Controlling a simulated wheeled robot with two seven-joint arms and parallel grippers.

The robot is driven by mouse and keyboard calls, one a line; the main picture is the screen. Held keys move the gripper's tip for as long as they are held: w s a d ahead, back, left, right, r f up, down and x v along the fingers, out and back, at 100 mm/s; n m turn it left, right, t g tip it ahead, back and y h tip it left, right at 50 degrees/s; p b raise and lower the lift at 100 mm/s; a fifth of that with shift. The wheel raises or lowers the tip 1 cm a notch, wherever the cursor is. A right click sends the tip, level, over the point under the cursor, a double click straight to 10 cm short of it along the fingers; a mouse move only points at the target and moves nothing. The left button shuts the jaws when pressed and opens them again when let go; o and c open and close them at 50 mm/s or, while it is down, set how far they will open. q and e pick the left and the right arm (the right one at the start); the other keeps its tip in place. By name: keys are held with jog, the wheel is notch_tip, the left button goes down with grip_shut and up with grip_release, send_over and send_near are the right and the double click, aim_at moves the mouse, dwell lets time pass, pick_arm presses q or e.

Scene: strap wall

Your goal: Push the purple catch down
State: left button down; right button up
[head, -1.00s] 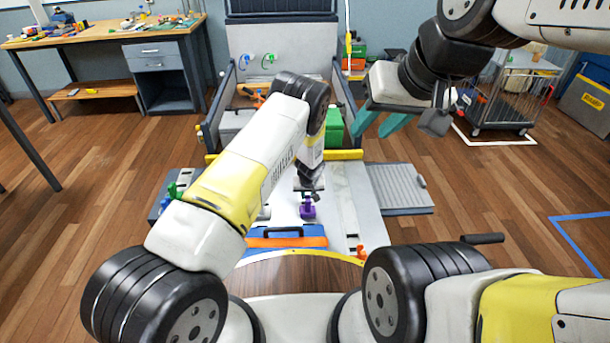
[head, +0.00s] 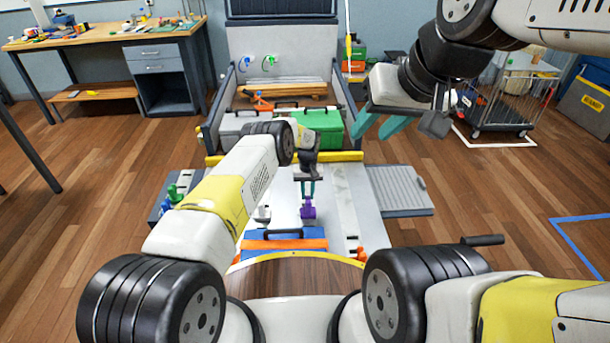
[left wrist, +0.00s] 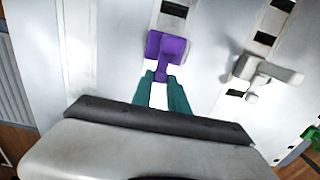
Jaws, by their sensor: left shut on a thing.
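The purple catch (head: 308,211) sits on the pale strap panel in front of me. It also shows in the left wrist view (left wrist: 167,46), with its small tab pointing toward my fingers. My left gripper (head: 307,189) reaches it from the far side with teal fingers. In the left wrist view the left fingertips (left wrist: 160,76) are shut on the tab of the purple catch, one on each side. Part of the tab is hidden between them. My right gripper (head: 372,131) is open and empty, raised at the right, well away from the panel.
A grey catch (left wrist: 264,73) stands beside the purple one on the panel. A blue case (head: 283,244) and an orange bar (head: 287,245) lie nearer me. A green box (head: 318,126) stands behind a yellow rail (head: 340,156). A ribbed grey side plate (head: 401,190) is at the right.

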pick_arm(q)
jog(key=shift+w+f, duration=0.1)
jog(key=shift+f, duration=0.05)
jog(key=shift+g, duration=0.4)
jog(key=c, duration=1.3)
grip_release()
jog(key=shift+w+r, duration=0.2)
jog(key=shift+r, duration=1.8)
jog(key=shift+w+r, duration=0.15)
jog(key=shift+r, duration=1.85)
